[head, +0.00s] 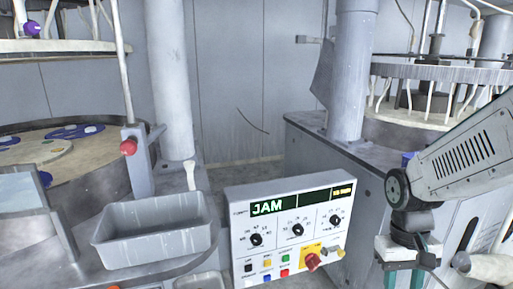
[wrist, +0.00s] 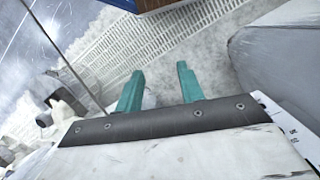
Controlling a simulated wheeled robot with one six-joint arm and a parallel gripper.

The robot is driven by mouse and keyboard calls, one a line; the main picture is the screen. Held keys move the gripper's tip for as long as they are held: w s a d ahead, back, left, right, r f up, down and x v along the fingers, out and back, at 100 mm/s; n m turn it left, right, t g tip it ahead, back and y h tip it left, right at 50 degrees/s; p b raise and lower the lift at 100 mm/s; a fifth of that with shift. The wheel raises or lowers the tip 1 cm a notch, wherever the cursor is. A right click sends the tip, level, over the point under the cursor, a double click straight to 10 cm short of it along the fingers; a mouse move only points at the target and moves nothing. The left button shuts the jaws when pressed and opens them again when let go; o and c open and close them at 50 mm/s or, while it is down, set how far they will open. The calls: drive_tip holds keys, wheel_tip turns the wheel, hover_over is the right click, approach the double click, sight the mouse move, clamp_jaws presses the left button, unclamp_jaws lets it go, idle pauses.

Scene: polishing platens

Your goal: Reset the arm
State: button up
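My arm comes in from the right edge of the head view and bends down at a dark round joint. My gripper (head: 403,281) hangs below it at the lower right, beside the control panel, with its teal fingers partly cut off by the frame's bottom edge. In the wrist view my gripper (wrist: 157,72) has its two teal fingers spread apart. Nothing is between them; grey floor shows past the tips.
A white control panel (head: 275,227) reads "JAM" and has knobs, coloured buttons and a red knob on yellow. A grey bin (head: 153,232) stands left of it. Polishing machines flank both sides; the right one has a grey cabinet (head: 325,160). Floor between them looks clear.

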drive_tip(key=s+a+r+t, duration=0.2)
drive_tip(key=s+r+t, duration=0.1)
drive_tip(key=s+r, duration=0.8)
drive_tip(key=shift+a+r+n+t, duration=0.3)
drive_tip(key=shift+r+t, duration=0.1)
drive_tip(key=shift+r, duration=0.2)
